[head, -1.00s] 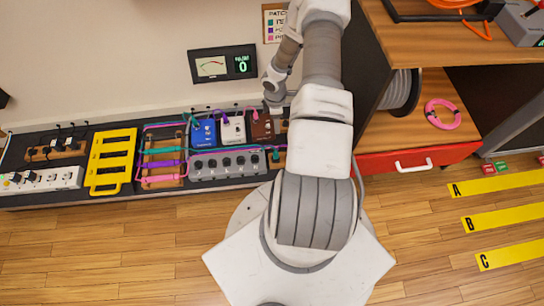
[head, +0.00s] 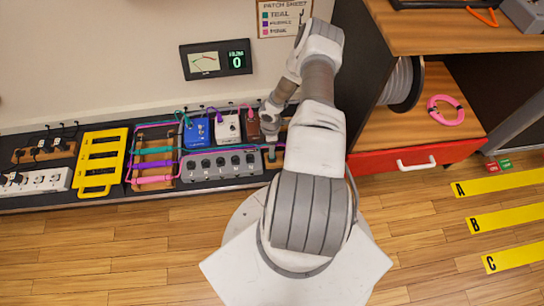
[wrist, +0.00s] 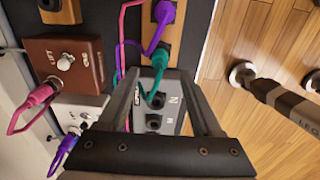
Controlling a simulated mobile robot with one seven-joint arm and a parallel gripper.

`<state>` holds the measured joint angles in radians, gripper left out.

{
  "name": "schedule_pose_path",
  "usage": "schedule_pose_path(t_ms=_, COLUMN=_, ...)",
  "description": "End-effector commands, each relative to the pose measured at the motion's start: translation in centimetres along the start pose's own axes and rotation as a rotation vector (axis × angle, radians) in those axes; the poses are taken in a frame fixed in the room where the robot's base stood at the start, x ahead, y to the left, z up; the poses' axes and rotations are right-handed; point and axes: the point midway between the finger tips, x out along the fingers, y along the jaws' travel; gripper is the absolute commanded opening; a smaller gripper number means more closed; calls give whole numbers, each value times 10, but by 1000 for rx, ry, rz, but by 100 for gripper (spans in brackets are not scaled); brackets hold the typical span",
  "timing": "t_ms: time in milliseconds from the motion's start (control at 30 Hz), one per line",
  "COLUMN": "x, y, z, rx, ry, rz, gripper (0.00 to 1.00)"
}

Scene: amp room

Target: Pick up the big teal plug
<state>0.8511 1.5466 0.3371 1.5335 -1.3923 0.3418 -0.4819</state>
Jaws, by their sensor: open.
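A teal plug (wrist: 160,58) sits upright at the end of a wooden block (wrist: 164,30) in the wrist view, with a teal cable curling from it. In the head view a small teal plug (head: 271,155) shows on the block right of the grey multi-knob pedal. My gripper (wrist: 165,78) is open and empty. Its dark fingers lie either side of the grey pedal's end, with the teal plug just beyond the tips; I see no contact. In the head view the gripper (head: 268,132) is small and partly unclear near the brown pedal.
A purple plug (wrist: 163,14) stands close to the teal one on the same block. The brown pedal (wrist: 66,62) with a pink plug (wrist: 40,96) is to the left. Pink and purple cables run nearby. A grey multi-knob pedal (head: 222,165) lies beside the block.

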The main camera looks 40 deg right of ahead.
Motion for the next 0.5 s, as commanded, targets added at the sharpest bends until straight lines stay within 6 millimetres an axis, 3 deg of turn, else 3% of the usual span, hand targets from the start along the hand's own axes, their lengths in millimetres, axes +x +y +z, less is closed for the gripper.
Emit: schedule_pose_path(t_ms=500, x=54, y=0, z=5, rx=2, ry=-1, rz=0, gripper=66)
